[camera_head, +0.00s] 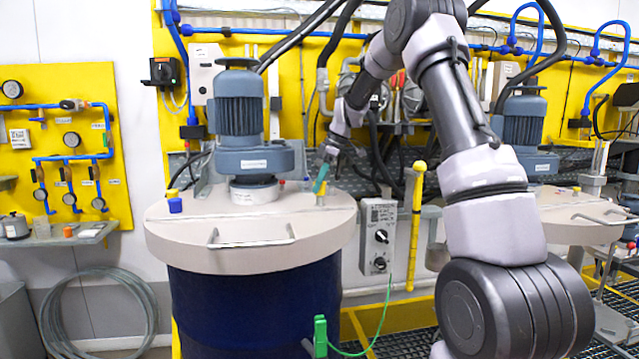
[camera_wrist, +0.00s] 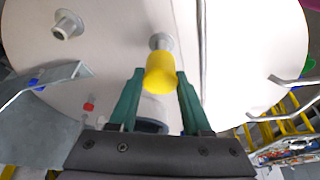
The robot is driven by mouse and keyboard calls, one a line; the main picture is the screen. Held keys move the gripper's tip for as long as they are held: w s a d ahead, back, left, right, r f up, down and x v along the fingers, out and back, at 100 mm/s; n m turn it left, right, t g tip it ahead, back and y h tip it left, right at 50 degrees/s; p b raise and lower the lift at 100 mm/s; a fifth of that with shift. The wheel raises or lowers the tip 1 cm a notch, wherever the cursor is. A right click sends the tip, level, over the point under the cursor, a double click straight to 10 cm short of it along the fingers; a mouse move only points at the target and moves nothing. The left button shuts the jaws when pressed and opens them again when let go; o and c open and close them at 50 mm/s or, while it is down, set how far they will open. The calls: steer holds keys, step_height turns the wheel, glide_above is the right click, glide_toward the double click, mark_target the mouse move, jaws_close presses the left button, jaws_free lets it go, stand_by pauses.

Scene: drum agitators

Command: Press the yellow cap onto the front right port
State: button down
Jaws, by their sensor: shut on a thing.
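The yellow cap (camera_wrist: 160,74) sits between the two green fingertips of my gripper (camera_wrist: 160,78) in the wrist view. My gripper (camera_head: 322,177) is shut on it. In the head view my gripper is over the right side of the pale drum lid (camera_head: 200,232), and a bit of yellow shows at the fingertips. The grey front right port (camera_wrist: 160,41) shows just beyond the cap in the wrist view. It appears in line with the cap, and the cap hides part of it. I cannot tell whether the cap is seated on it.
A blue-grey motor (camera_head: 240,115) stands on the lid behind, left of my gripper. A blue cap piece (camera_head: 175,205) is at the lid's left. The lid handle (camera_head: 250,243) is in front. Another open port (camera_wrist: 67,25) and a small red piece (camera_wrist: 89,106) show in the wrist view.

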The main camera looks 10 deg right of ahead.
mark_target(319, 196)
steer(key=shift+f, duration=0.25)
steer(key=shift+f, duration=1)
steer(key=shift+f, duration=0.65)
stand_by(0.8)
steer(key=shift+c, duration=1.7)
jaws_free()
steer(key=shift+o, duration=0.3)
steer(key=shift+r, duration=0.2)
steer(key=shift+r, duration=1.9)
